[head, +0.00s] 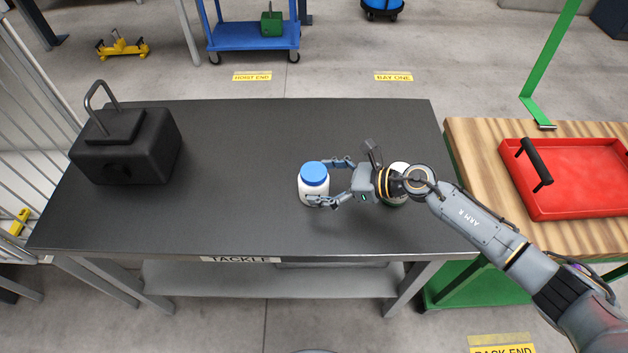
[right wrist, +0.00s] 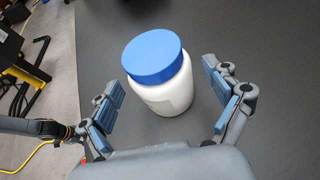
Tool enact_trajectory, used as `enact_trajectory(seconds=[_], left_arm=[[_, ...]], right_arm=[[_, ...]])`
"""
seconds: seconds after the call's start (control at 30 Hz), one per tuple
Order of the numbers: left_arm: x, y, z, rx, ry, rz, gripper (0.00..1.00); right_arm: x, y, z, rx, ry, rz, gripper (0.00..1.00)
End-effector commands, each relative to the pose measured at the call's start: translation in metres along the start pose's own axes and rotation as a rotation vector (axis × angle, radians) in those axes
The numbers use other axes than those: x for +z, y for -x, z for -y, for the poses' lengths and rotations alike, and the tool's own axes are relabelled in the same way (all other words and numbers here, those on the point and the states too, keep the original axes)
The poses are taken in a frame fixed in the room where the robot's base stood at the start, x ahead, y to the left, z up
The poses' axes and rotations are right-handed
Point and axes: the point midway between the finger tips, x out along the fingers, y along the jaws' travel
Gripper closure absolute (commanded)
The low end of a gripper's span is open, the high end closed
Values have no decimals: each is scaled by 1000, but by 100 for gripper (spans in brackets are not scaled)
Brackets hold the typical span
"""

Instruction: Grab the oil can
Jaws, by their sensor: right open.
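A white jar with a blue lid (head: 314,186) stands upright on the dark tabletop (head: 230,160). My right gripper (head: 322,182) is open, with one finger on either side of the jar. In the right wrist view the jar (right wrist: 168,92) stands between the spread fingers, with gaps on both sides. A pale round thing with some green (head: 396,201) is mostly hidden under my right wrist; I cannot tell what it is. A green object with a handle (head: 271,24) sits on a blue cart at the back. I see nothing clearly recognisable as an oil can. My left gripper is out of view.
A black block with a handle (head: 127,147) stands at the table's left end. A red tray (head: 575,205) with a black handle lies on the wooden-topped bench (head: 470,150) at right. The blue cart (head: 228,38) is beyond the table. The middle of the tabletop is clear.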

Motion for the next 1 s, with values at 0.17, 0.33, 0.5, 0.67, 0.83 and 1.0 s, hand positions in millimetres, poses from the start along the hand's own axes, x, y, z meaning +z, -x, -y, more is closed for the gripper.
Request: enact_trajectory(seconds=[0.17, 0.33, 0.5, 0.67, 0.83, 1.0], left_arm=[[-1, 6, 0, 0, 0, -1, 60], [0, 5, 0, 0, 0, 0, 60], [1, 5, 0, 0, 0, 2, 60], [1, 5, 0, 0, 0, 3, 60], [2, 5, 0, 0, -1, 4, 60], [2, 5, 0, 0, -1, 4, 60]], right_arm=[[1, -20, 0, -1, -1, 2, 11], [0, -22, 1, -2, 0, 0, 11], [0, -22, 0, -2, 0, 1, 27], [0, -21, 0, -1, 0, 1, 60], [2, -21, 1, -2, 0, 3, 82], [2, -21, 1, -2, 1, 3, 82]])
